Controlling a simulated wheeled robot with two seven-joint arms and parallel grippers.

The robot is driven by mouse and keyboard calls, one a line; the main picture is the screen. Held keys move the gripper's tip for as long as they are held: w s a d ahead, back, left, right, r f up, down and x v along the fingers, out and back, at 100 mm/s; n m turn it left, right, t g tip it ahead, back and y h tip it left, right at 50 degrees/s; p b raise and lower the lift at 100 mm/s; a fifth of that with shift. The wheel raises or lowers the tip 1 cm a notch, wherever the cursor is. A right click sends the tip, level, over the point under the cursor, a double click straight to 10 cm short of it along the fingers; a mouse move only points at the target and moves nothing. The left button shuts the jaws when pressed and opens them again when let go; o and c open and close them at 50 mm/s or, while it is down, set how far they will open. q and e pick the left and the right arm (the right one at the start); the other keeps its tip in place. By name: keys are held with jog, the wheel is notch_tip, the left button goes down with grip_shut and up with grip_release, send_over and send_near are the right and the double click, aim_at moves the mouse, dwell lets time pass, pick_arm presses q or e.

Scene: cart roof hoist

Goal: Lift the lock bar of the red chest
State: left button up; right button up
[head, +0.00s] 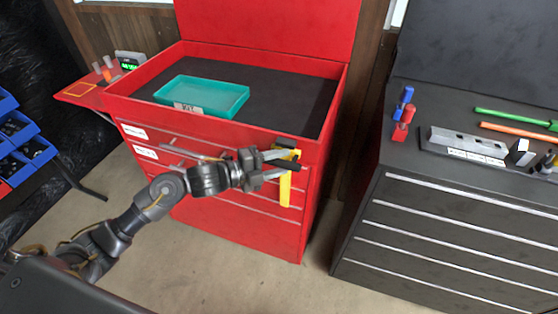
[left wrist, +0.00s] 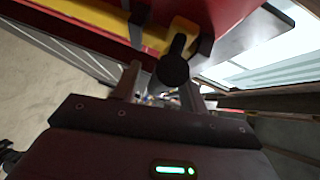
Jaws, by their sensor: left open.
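The red chest (head: 250,208) stands in the middle of the head view with its lid up. Its yellow lock bar (head: 285,190) hangs upright on the right part of the drawer front; its upper part is partly hidden by my left gripper. My left gripper (head: 287,156) is open at the top of the bar, one finger above the other. In the left wrist view a black round knob (left wrist: 173,69) on a short stem lies between the open fingers (left wrist: 172,28), with the yellow bar (left wrist: 112,22) behind. I cannot tell whether the fingers touch it. My right gripper is out of view.
A teal tray (head: 205,96) labelled KIT sits in the chest's top. A red side shelf (head: 82,93) holds small items at the left. A black cabinet (head: 450,235) with tools on top stands at the right, across a narrow gap. Blue bins (head: 22,130) are far left.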

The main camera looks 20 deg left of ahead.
pick_arm(q)
jog(key=shift+d, duration=0.1)
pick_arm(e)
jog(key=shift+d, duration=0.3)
pick_arm(q)
grip_shut()
